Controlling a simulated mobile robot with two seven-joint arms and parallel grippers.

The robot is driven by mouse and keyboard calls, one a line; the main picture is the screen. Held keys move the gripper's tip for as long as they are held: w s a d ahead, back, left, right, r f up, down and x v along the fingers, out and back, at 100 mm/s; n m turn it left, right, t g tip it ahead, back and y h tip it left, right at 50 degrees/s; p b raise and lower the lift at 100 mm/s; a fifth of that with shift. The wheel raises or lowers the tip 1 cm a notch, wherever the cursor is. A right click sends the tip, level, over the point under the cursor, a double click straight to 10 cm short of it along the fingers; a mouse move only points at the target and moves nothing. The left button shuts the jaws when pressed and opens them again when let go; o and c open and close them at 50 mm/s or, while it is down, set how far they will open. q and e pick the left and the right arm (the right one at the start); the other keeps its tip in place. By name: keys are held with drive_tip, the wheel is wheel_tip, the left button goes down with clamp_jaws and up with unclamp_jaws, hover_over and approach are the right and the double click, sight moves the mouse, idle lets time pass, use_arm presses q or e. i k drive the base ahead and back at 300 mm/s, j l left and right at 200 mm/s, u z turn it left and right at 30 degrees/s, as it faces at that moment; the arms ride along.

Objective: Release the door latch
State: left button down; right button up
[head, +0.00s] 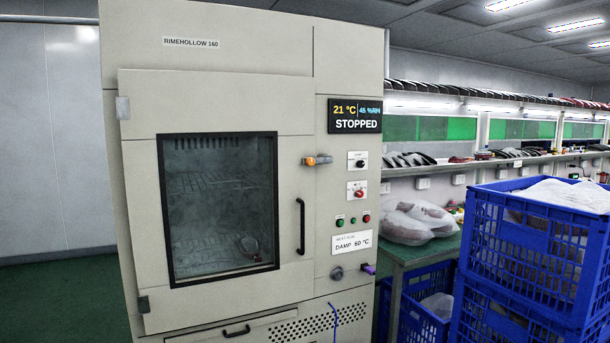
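The test chamber (215,45) stands upright in the head view, and its large beige door (220,105) looks shut. A latch (318,160) with an orange part and a grey end sits at the door's right edge, lying roughly level across the seam. A black vertical door handle (301,226) is below it. Through the dark door window (218,208) I see wire racks and a small reddish object near the bottom, not clear. Neither of my grippers is in view.
The display (355,116) reads 21 °C, 45 %RH, STOPPED. Switches and buttons line the panel; a card (351,242) reads DAMP 60 °C. Stacked blue crates (540,250) and a bench (415,250) with bagged parts stand at right. Green floor (65,300) is clear at left.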

sight(310, 161)
drive_tip(key=i+z, duration=0.1)
drive_tip(key=i, duration=1)
drive_tip(key=i+j+z, duration=0.15)
drive_tip(key=i, duration=0.95)
